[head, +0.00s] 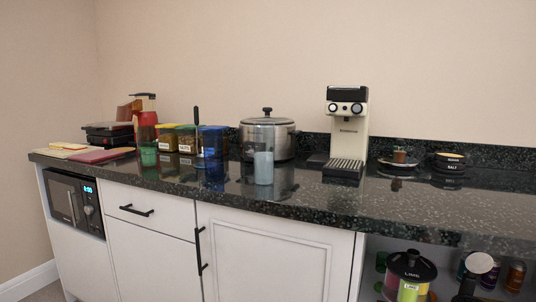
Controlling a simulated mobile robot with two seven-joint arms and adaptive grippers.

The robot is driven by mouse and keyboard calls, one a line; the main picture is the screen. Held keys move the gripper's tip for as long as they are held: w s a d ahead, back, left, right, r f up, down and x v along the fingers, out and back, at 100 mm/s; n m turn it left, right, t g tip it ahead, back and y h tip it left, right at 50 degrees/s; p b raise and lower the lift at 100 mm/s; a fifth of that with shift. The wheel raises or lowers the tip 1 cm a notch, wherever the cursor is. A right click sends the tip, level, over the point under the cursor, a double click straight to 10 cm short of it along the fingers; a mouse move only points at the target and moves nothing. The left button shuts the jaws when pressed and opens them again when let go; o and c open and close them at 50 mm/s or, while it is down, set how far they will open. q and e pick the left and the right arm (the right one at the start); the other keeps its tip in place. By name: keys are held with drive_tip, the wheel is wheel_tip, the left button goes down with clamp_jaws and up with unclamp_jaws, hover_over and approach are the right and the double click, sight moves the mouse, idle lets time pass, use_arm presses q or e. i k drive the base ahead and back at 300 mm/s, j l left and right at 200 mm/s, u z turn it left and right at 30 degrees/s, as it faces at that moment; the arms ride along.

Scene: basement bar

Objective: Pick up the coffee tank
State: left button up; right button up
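No object in the head view is clearly labelled as a coffee tank, and I cannot tell for certain which one it is. A cream and black coffee machine (347,125) stands upright on the dark stone counter, with a ridged drip tray at its front. A pale, translucent cylinder (263,168) stands upright on the counter, left of the machine and in front of the steel pot. Neither of my grippers shows in this view.
A steel pot (267,138), several lidded containers (188,139), and a green cup (148,155) stand on the counter (420,215). A small cup on a saucer (399,157) and black bowls (449,161) are to the right. An open shelf below holds a black-lidded jar (410,267).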

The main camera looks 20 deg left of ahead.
sight(264, 132)
drive_tip(key=i+j+z, duration=0.15)
drive_tip(key=j+z, duration=0.35)
drive_tip(key=j, duration=0.5)
drive_tip(key=j+z, duration=0.45)
drive_tip(key=j, duration=0.5)
